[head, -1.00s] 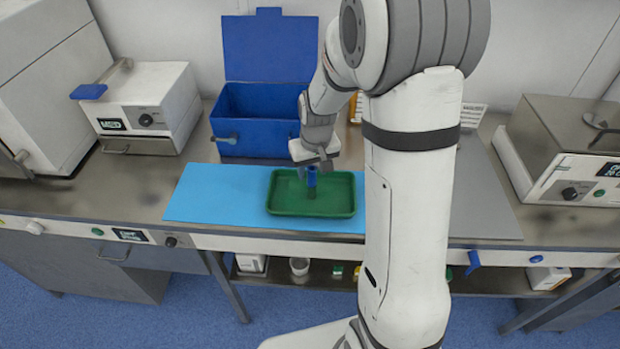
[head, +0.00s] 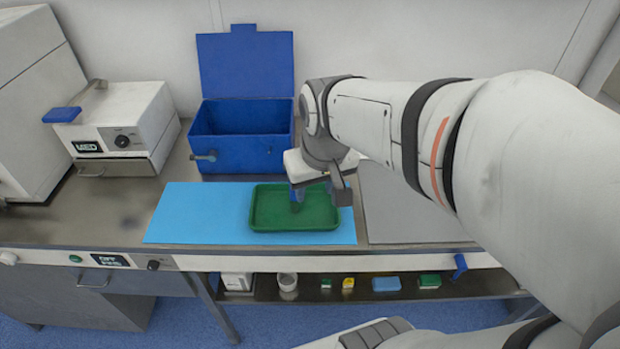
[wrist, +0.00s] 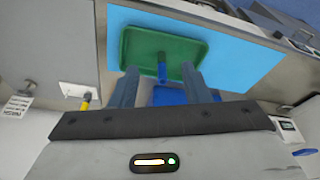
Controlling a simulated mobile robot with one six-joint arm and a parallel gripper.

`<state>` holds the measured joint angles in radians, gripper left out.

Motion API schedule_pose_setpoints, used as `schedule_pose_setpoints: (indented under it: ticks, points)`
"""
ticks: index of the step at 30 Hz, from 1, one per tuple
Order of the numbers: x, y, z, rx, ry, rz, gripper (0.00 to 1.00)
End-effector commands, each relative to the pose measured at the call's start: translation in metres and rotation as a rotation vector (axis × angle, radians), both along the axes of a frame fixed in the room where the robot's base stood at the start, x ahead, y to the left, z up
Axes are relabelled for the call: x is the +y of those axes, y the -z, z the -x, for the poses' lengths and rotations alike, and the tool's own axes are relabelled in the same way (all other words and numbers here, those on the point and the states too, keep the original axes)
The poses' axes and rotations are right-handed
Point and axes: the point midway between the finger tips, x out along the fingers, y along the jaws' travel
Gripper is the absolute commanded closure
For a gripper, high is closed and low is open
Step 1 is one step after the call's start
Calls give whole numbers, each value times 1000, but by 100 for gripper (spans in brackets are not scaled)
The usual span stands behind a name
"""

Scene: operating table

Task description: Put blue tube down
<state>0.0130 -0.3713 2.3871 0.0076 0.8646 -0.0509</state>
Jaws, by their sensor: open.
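The blue tube (head: 296,197) is in the green tray (head: 264,224), partly hidden by my gripper in the head view. The wrist view shows the tube (wrist: 162,72) over the tray floor, between the lines of my two fingers. It looks roughly upright in the head view; whether its end touches the tray floor is hard to tell. My gripper (head: 320,188) is just above the tray's right part. Its fingers are apart in the wrist view, with a gap on each side of the tube.
The tray lies on a light blue mat (head: 190,215). An open blue box (head: 240,152) stands behind it. A white device (head: 120,125) stands at the left. A grey plate (head: 400,215) lies right of the mat. The mat's left part is clear.

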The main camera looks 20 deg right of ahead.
Motion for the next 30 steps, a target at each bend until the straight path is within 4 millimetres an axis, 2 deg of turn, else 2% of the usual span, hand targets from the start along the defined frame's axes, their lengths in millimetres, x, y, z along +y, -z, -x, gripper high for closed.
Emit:
schedule_pose_setpoints:
  ticks: [1, 3, 6, 9, 30]
  points:
    - [0, -3, 16, -17, 5, 0, 57]
    - [0, -4, 33, -28, 12, 0, 57]
    - [1, -3, 48, -39, 21, -2, 57]
    - [3, -3, 56, -44, 24, -3, 57]
    - [3, 2, 56, -41, 26, -2, 57]
